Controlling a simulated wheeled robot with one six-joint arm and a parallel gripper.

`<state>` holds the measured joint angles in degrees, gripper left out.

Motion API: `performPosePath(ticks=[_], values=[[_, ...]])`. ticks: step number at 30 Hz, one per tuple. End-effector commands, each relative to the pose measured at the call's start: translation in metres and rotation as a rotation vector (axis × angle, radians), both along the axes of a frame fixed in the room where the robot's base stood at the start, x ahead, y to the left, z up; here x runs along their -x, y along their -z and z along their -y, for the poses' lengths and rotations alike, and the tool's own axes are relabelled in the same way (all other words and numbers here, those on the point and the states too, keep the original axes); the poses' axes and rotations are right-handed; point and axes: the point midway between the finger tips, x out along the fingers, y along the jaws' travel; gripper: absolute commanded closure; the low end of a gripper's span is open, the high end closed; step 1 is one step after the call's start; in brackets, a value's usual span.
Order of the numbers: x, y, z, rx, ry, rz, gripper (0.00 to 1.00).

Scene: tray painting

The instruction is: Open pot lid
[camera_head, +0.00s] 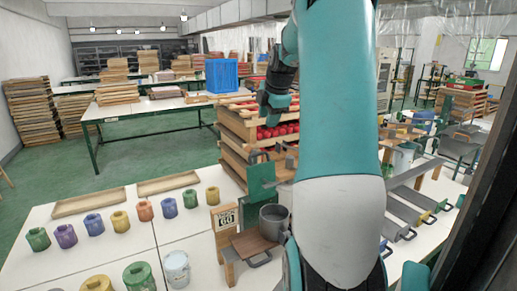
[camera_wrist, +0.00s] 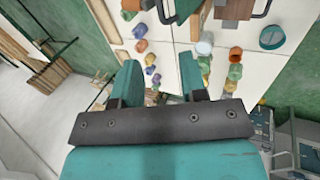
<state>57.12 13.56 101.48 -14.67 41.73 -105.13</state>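A grey metal pot (camera_head: 273,222) stands on the white table beside a small wooden stand, just left of my arm. Its top looks flat and grey; I cannot tell the lid from the rim at this size. In the wrist view my gripper (camera_wrist: 160,78) is open, its two teal fingers apart with nothing between them. It is high above the table and away from the pot. In the head view my arm reaches up and bends down behind the pot, and the fingers are not clear there.
Several coloured paint cups (camera_head: 93,224) and a white bucket (camera_head: 177,269) stand left of the pot. A wooden stand with a "60" sign (camera_head: 226,218) is beside it. Crates of red items (camera_head: 278,132) rise behind. Metal trays (camera_head: 407,210) lie to the right.

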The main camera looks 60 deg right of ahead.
Motion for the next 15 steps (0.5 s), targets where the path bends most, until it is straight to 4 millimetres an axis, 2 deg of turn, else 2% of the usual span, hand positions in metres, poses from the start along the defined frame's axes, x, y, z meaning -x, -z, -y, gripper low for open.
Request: performPosePath(ticks=[15], values=[[-0.042, 0.103, 0.022, -0.006, 0.000, -0.004, 0.61]])
